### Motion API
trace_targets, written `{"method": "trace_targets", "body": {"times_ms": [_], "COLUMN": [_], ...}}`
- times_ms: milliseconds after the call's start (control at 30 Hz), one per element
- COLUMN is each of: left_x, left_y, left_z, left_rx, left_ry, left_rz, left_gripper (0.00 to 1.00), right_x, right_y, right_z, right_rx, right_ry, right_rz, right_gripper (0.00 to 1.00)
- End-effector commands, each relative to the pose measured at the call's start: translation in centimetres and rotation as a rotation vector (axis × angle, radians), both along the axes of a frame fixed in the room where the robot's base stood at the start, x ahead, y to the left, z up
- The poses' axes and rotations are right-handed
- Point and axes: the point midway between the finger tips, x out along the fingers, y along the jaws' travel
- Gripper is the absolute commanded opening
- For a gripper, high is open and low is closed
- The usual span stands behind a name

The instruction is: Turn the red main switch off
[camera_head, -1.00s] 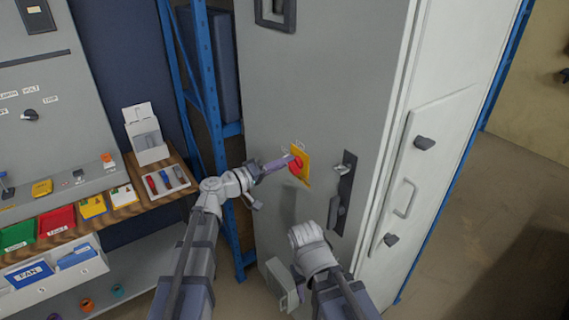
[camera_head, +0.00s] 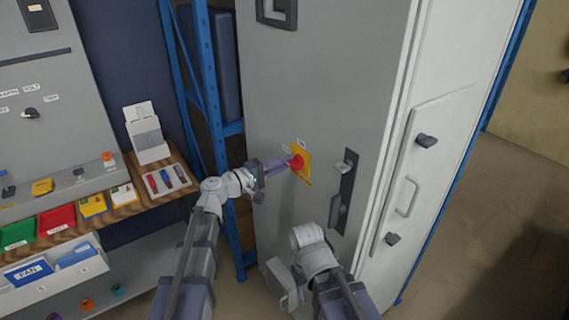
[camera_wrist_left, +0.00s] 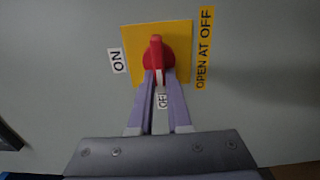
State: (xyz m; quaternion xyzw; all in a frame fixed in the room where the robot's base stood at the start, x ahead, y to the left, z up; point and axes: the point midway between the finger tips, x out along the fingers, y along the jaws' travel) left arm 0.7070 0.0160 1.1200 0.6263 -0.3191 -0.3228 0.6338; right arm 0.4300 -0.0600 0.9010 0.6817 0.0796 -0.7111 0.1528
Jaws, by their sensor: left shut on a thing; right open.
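The red main switch (camera_head: 297,160) sits on a yellow plate (camera_head: 304,172) on the grey cabinet door. In the left wrist view the red handle (camera_wrist_left: 156,52) stands upright in the picture, its lower end pointing at the OFF label (camera_wrist_left: 162,101). The ON label (camera_wrist_left: 118,61) is left of the plate. My left gripper (camera_head: 289,163) is shut on the handle; its two purple fingers (camera_wrist_left: 161,82) flank the lower end. My right gripper (camera_head: 283,288) is low in front of the door, holding nothing visible; its fingertips are hard to make out.
A dark door latch (camera_head: 344,192) is right of the switch. A blue rack post (camera_head: 236,215) stands close to my left arm. At left is a wooden shelf (camera_head: 140,205) with coloured bins. Floor (camera_head: 480,220) is open at right.

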Motion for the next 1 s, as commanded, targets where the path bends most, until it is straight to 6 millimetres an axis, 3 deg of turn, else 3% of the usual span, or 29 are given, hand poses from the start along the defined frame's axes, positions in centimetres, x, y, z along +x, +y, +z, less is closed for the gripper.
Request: {"method": "trace_targets", "body": {"times_ms": [367, 400, 633, 1000], "left_x": [0.00, -0.01, -0.01, -0.70], "left_y": [0.00, -0.01, -0.01, 0.84], "left_z": [-0.04, -0.04, -0.03, -0.02], "left_rx": [-0.002, -0.002, -0.002, -0.002], "left_ry": [0.004, 0.004, 0.002, 0.002], "left_rz": [0.000, 0.000, 0.000, 0.001], "left_gripper": [0.00, 0.20, 0.45, 0.46], "right_x": [0.00, 0.00, 0.00, 0.00], "right_y": [0.00, 0.00, 0.00, 0.00], "right_z": [-0.02, -0.02, -0.02, -0.01], "right_rx": [0.000, 0.000, 0.000, 0.000], "right_ry": [0.000, 0.000, 0.000, 0.000], "right_rz": [0.000, 0.000, 0.000, 0.000], "right_gripper": [0.50, 0.50, 0.50, 0.50]}}
